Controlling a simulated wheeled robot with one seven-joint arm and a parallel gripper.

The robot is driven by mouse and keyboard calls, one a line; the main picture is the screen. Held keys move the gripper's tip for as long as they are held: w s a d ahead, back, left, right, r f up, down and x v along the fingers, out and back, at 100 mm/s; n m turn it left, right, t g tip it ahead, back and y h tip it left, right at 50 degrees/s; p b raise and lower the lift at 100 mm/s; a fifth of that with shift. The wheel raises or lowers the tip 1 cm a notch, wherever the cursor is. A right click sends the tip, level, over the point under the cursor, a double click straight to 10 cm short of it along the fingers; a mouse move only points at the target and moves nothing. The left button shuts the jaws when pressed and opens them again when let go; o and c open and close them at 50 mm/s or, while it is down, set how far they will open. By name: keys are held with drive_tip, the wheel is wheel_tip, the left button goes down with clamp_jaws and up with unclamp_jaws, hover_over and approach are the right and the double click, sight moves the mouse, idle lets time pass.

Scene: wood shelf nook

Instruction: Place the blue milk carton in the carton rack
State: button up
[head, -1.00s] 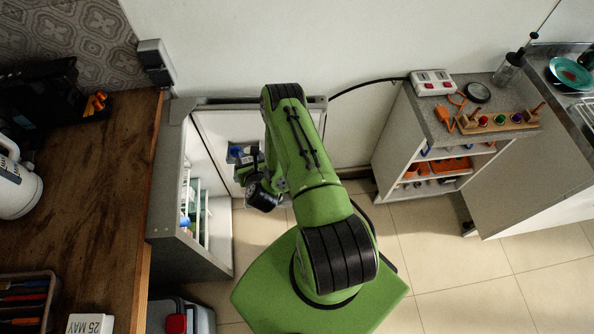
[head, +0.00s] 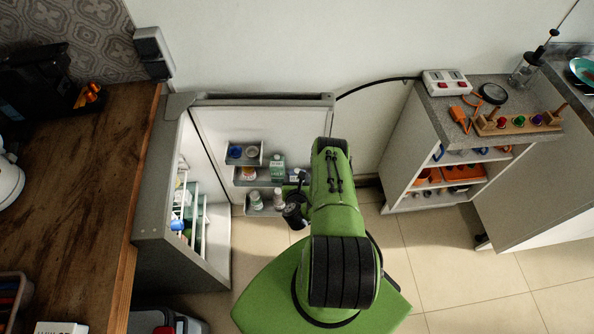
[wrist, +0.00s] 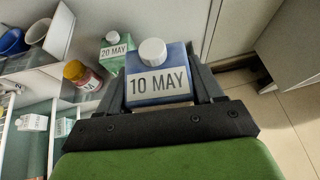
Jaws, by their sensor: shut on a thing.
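My gripper (wrist: 160,92) is shut on the blue milk carton (wrist: 158,88), one finger on each side. The carton has a white cap and a "10 MAY" label, which faces the wrist camera. In the head view my arm hides most of the gripper, beside the open fridge door's shelves. A green carton (head: 277,168) stands on the middle door shelf; in the wrist view it (wrist: 114,50) is labelled "20 MAY", just left of and beyond the blue carton. I cannot tell for certain which holder is the carton rack; the middle door shelf (head: 242,183) holds the green carton.
A bottle with an orange cap (wrist: 78,74) stands beside the green carton. White bottles (head: 256,199) stand on the low shelf. The fridge (head: 150,215) stands open at left. Floor (head: 420,245) is clear at right.

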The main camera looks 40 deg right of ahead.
drive_tip(key=w+d+f+b, duration=0.1)
drive_tip(key=w+d+b, duration=0.2)
drive_tip(key=w+d, duration=0.1)
drive_tip(key=w, duration=0.1)
drive_tip(key=w+d+f+b, duration=0.1)
drive_tip(key=w+d+b, duration=0.1)
drive_tip(key=w+d, duration=0.1)
drive_tip(key=shift+f+b, duration=0.3)
wheel_tip(320, 180, down, 4)
drive_tip(key=b, duration=0.4)
drive_tip(key=shift+f, duration=0.15)
drive_tip(key=shift+w+d+f+b, duration=0.15)
drive_tip(key=shift+f+b, duration=0.1)
drive_tip(key=shift+b, duration=0.2)
drive_tip(key=shift+r, duration=0.2)
drive_tip(key=o, duration=1.1)
drive_tip(key=shift+f, duration=0.1)
